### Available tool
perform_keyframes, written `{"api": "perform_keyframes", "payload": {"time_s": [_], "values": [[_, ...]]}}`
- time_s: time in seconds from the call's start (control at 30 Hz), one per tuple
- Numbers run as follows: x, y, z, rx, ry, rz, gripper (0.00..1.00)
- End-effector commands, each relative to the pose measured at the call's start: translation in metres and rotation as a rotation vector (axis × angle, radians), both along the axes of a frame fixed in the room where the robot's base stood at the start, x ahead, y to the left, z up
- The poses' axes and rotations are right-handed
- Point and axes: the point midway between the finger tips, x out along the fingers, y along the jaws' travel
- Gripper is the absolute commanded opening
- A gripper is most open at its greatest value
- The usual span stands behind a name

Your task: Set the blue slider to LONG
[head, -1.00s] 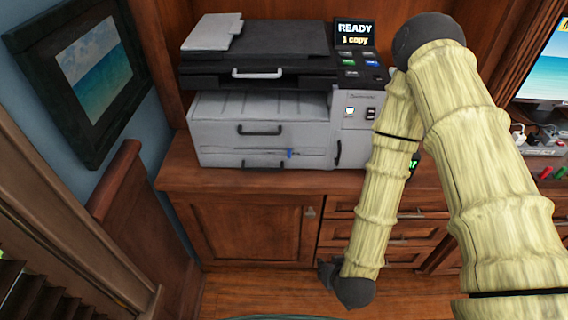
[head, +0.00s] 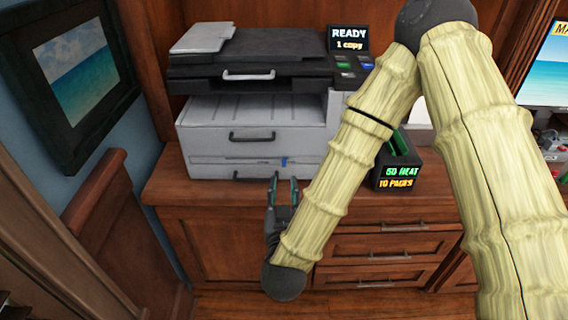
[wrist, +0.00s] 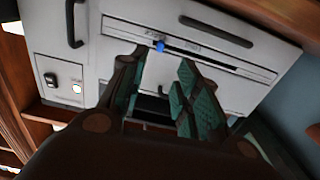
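The blue slider (head: 283,162) is a small tab on a horizontal track across the lower front panel of the grey printer (head: 240,145). It sits toward the right part of that track in the head view. In the wrist view the blue slider (wrist: 159,46) lies ahead of my fingers, with dark lettering on the panel beside it, too small to read surely. My gripper (head: 284,180) is in front of the cabinet, just below the slider. Its green-padded fingers, also in the wrist view (wrist: 158,95), are spread apart with nothing between them. They appear apart from the slider.
A dark box with green and yellow lettering (head: 396,184) stands right of the printer. Handles (head: 252,137) project from the printer front. The wooden counter (head: 200,190) runs beneath it. A chair-like wooden panel (head: 100,225) stands at left.

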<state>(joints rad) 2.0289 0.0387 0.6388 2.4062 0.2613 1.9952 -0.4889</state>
Motion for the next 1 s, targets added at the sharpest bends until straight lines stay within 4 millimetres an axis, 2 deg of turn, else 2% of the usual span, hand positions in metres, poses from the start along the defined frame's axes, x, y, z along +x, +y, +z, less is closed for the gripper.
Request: {"api": "perform_keyframes", "payload": {"time_s": [0.23,0.5,0.7,1.0], "values": [[0.018,-0.002,0.002,0.001,0.001,-0.005,0.32],[0.063,-0.002,0.001,-0.001,-0.002,-0.004,0.32],[0.087,-0.002,0.000,0.000,-0.002,-0.003,0.32],[0.098,-0.002,0.000,-0.001,-0.001,-0.002,0.32]]}}
